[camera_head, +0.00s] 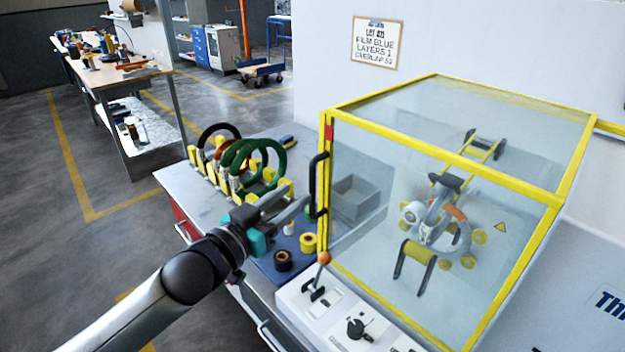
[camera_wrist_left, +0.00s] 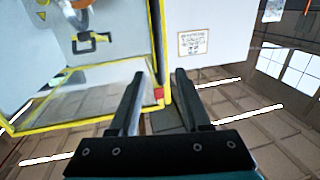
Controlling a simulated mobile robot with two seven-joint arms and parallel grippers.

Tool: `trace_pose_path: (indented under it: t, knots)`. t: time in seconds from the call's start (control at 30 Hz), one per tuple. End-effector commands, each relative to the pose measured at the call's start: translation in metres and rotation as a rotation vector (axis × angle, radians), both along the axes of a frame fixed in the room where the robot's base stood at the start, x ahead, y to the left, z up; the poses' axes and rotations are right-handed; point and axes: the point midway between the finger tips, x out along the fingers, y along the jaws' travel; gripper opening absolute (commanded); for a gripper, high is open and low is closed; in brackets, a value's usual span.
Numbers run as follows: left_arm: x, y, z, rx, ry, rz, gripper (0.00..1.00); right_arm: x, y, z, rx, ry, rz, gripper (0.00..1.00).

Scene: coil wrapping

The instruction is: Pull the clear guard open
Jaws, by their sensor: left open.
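The clear guard (camera_head: 440,170) is a see-through box with yellow edges over a machine, and it stands closed. Its black upright handle (camera_head: 313,185) is on the left edge of the front. My left gripper (camera_head: 294,205) is open, its fingers pointing at the lower part of the handle from the left. I cannot tell whether they touch it. My right gripper is not in view.
A rack of dark and green rings (camera_head: 240,165) stands behind my gripper. Black and yellow tape rolls (camera_head: 284,260) sit on the blue mat below it. A control panel with an orange-knobbed lever (camera_head: 323,259) is in front of the guard. A paper sign (camera_head: 377,43) hangs on the wall.

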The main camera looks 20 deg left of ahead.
Motion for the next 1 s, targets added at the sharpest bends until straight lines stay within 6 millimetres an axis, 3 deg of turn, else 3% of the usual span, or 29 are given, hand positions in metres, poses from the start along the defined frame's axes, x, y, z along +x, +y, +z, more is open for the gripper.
trace_pose_path:
  t: [0.53, 1.0]
  knots:
    - [0.060, -0.020, 0.000, -0.002, 0.000, 0.000, 0.47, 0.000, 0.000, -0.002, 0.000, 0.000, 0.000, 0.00]
    - [0.070, -0.024, 0.000, -0.002, 0.001, -0.001, 0.47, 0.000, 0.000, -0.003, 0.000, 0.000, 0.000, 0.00]
